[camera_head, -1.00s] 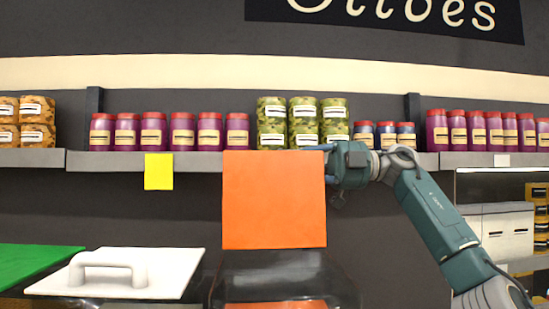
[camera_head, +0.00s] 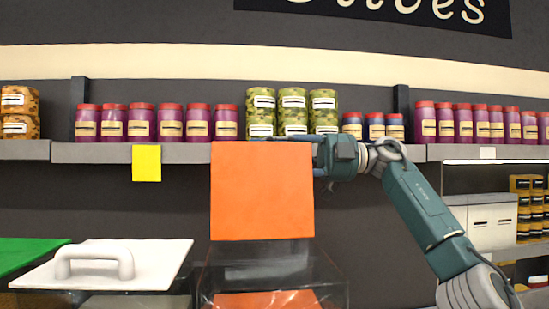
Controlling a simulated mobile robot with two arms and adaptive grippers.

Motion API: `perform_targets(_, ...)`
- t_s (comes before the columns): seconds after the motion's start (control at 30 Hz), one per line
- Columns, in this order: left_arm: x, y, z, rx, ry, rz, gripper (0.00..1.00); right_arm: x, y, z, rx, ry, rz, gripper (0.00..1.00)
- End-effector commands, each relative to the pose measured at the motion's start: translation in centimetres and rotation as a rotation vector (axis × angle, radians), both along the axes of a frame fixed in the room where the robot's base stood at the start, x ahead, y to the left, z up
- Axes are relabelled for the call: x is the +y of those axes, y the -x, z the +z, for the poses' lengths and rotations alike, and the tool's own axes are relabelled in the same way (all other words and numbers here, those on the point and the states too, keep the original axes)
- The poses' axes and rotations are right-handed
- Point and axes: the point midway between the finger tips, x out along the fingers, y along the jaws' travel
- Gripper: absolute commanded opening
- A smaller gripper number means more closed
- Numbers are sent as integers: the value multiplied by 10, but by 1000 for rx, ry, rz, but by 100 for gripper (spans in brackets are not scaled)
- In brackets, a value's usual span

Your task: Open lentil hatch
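The orange hatch (camera_head: 262,195) stands raised, its flat face towards me, above a clear dark bin (camera_head: 225,272). Orange contents (camera_head: 265,300) show low in that bin; I cannot tell for sure that they are lentils. My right gripper (camera_head: 318,143) is at the top right edge of the orange hatch, with its fingers partly hidden there. I cannot tell whether it touches the hatch or whether it is open or shut. My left gripper is not in view.
A white hatch with a handle (camera_head: 95,264) lies to the left, beside a green hatch (camera_head: 25,252). Behind, a wall shelf (camera_head: 100,153) carries jars, with a yellow note (camera_head: 146,163) on its edge. Lower shelving with white boxes (camera_head: 492,222) stands at the right.

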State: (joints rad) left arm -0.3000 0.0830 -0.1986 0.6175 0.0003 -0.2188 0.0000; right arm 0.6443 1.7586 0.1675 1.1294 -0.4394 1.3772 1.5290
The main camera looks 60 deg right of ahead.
Motion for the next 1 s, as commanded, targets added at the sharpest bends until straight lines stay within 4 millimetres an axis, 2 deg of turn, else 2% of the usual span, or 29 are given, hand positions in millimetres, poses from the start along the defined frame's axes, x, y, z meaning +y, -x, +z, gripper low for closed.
perform_targets(0.17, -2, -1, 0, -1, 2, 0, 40, -15, 18, 1, -5, -1, -3, 32)
perform_targets(0.53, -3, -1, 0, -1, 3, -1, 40, -65, 74, -2, 2, -2, -5, 32)
perform_targets(0.73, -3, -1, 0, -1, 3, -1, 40, -76, 88, -2, 2, -1, -3, 32)
perform_targets(1.0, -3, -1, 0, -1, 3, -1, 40, -77, 90, -2, 1, 0, 1, 32)
